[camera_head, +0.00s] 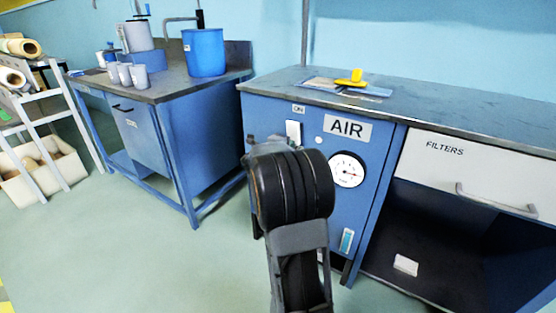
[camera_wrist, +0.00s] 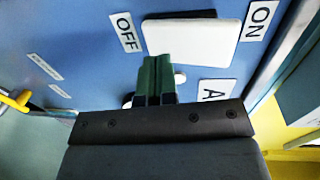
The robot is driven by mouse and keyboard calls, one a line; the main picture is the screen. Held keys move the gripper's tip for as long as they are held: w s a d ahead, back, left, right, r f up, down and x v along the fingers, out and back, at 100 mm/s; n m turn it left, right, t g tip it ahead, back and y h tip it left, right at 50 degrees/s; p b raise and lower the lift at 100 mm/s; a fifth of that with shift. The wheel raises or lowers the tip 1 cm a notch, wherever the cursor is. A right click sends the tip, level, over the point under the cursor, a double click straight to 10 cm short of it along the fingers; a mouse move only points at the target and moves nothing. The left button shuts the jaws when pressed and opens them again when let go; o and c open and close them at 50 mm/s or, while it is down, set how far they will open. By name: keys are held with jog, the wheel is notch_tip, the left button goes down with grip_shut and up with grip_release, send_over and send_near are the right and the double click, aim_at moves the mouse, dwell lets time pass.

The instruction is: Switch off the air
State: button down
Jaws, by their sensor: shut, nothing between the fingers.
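The AIR panel is the blue front of the right bench, with a white rocker switch (camera_head: 293,131) beside the AIR label (camera_head: 347,129) and under the ON label (camera_head: 298,109). In the wrist view the white rocker switch (camera_wrist: 205,42) lies between the OFF label (camera_wrist: 126,32) and the ON label (camera_wrist: 262,20). My gripper (camera_wrist: 157,62) is shut and empty, its green fingertips close to the switch's edge toward the OFF end. I cannot tell whether they touch it. In the head view my arm hides the OFF label and most of the gripper.
A round gauge (camera_head: 347,170) sits below the AIR label. A white FILTERS drawer (camera_head: 470,170) with a handle is to the right, over an open dark bay. A yellow-handled tool (camera_head: 352,77) lies on the benchtop. Another bench with a blue bucket (camera_head: 204,52) stands left; floor between is clear.

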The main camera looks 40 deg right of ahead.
jog(key=s+a+f+p, duration=0.2)
jog(key=s+a, duration=0.1)
jog(key=a, duration=0.8)
jog(key=shift+s+a+f, duration=0.2)
jog(key=shift+s+a, duration=0.05)
jog(key=w+a+r+n+t+y+p, duration=0.2)
jog(key=a+r+n+t+y+p, duration=0.3)
jog(key=a+r+n+p, duration=0.45)
jog(key=w+a+r+n+t+y+p, duration=0.2)
jog(key=a+r+n+t+y+p, duration=0.1)
jog(key=a+r+n+y+p, duration=0.7)
jog(key=s+a+r+n+g+p, duration=0.3)
jog(key=s+r+n+g+p, duration=0.1)
jog(key=s, duration=0.5)
jog(key=s+a+r+n+g+y+p, duration=0.1)
jog(key=s+a+r+n+g+p, duration=0.1)
jog(key=s+r+n+g+p, duration=0.3)
jog(key=s+r+n+p, duration=0.1)
jog(key=s+n+p, duration=0.3)
jog(key=p, duration=0.1)
jog(key=shift+s+a+r, duration=0.15)
jog(key=shift+s+a, duration=0.2)
jog(key=shift+a, duration=0.05)
